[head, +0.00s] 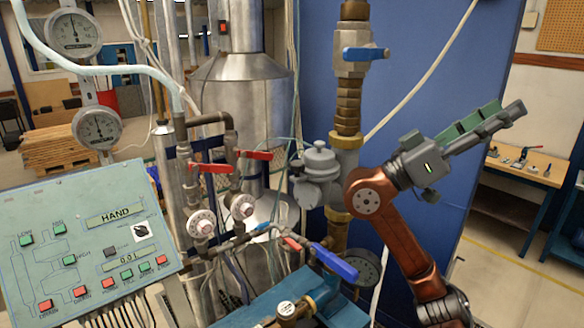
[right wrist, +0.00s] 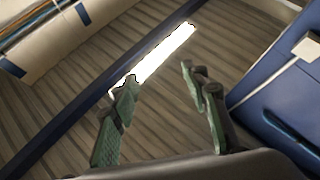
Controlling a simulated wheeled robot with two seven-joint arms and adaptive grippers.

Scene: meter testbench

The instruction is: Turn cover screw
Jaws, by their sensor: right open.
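My right gripper (head: 508,112) is raised at the right in the head view, with its fingers pointing up and to the right, away from the pipework. In the right wrist view its two green-padded fingers (right wrist: 160,78) stand apart with nothing between them. A grey meter body with a round cap (head: 319,160) sits on the brass pipe to the left of my right arm. I cannot make out a cover screw on it; it is too small or hidden. My left gripper is not in view.
A blue-handled valve (head: 364,53) is on the pipe above. Red levers (head: 254,155) and a blue lever (head: 334,262) stick out at the centre. A control panel (head: 85,247) stands at the lower left. A bench (head: 525,166) with small parts is behind at the right.

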